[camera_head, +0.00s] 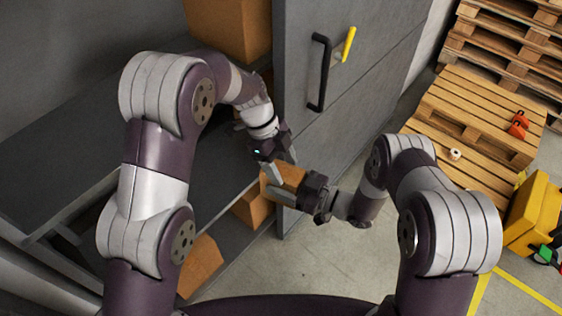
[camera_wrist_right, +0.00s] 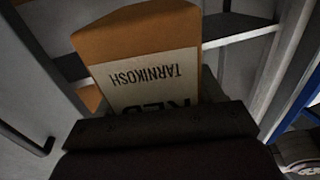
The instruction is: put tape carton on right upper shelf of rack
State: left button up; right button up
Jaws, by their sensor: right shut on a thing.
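The orange-brown tape carton (camera_head: 292,176) is held in my right gripper (camera_head: 288,190), beside the grey cabinet's edge in the head view. In the right wrist view the carton (camera_wrist_right: 145,62) has a pale label reading TARNIKOSH, and the dark gripper body covers its lower part. My left gripper (camera_head: 282,168) has its fingers spread, close to the carton; I cannot tell whether they touch it. The grey rack (camera_head: 75,130) stands at the left, with a shelf (camera_head: 215,165) behind my left arm. My left arm hides much of the rack.
Other cartons sit high (camera_head: 230,25) and low (camera_head: 200,265) on the rack. A grey cabinet (camera_head: 375,75) with a black handle (camera_head: 320,72) stands right of the rack. Wooden pallets (camera_head: 465,120) and a yellow case (camera_head: 535,212) are at the right. Floor shows between.

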pick_arm(q)
jog(key=c, duration=0.5)
jog(key=shift+c, duration=0.6)
pick_arm(e)
jog(key=o, duration=1.1)
jog(key=shift+c, duration=0.2)
pick_arm(q)
jog(key=shift+c, duration=0.9)
pick_arm(e)
jog(key=o, duration=0.3)
jog(key=shift+d, duration=0.1)
